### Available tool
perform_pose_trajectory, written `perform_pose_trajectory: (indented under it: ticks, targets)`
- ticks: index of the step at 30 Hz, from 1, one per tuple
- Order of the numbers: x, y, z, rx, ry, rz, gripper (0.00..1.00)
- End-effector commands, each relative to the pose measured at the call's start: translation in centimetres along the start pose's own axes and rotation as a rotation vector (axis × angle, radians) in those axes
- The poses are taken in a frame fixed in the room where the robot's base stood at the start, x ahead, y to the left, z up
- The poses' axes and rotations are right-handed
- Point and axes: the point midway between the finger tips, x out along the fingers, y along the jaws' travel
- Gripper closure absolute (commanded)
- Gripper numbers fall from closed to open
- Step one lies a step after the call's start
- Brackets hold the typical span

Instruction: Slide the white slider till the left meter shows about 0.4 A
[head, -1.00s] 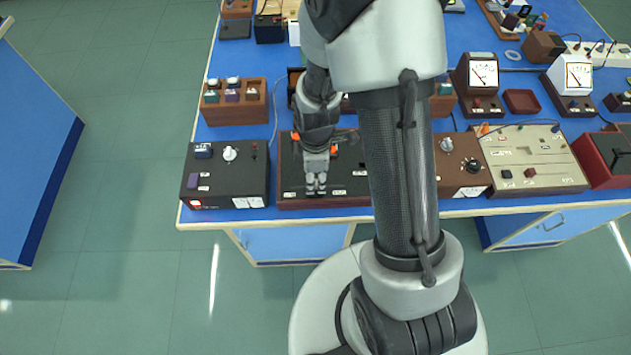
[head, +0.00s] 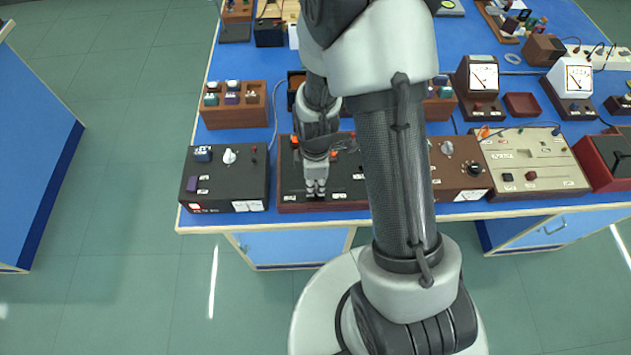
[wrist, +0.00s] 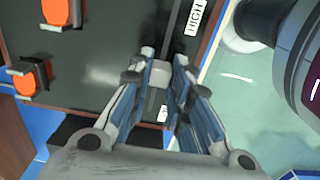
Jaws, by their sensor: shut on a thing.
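The white slider (wrist: 158,75) sits on a dark panel beside a slot in the wrist view, with a HIGH label (wrist: 195,17) near the slot's upper end. My gripper (wrist: 164,68) is shut on the slider, a finger on each side. In the head view my gripper (head: 316,192) points down at the front of the dark slider box (head: 345,189), and the slider is hidden there. The left meter (head: 484,75) has a white face on a dark red-brown stand. Its needle and scale are too small to read.
Orange parts (wrist: 55,12) stand on the panel in the wrist view. A black box with a white knob (head: 229,156) is just left of the slider box. A brown box (head: 458,165) and a beige panel (head: 535,170) lie to the right. A second meter (head: 572,75) stands behind.

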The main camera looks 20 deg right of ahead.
Motion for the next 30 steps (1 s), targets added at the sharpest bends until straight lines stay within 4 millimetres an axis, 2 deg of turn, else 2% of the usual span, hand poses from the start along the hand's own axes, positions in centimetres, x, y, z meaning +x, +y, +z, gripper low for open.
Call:
perform_pose_trajectory:
  ticks: [3,21,22,30]
  targets:
    - [-0.01,0.00,0.00,0.000,0.000,0.000,1.00]
    - [-0.01,0.00,0.17,0.000,0.000,0.000,1.00]
    - [-0.01,0.00,0.17,0.000,0.000,0.000,0.80]
    - [-0.01,0.00,0.17,0.000,0.000,0.000,0.62]
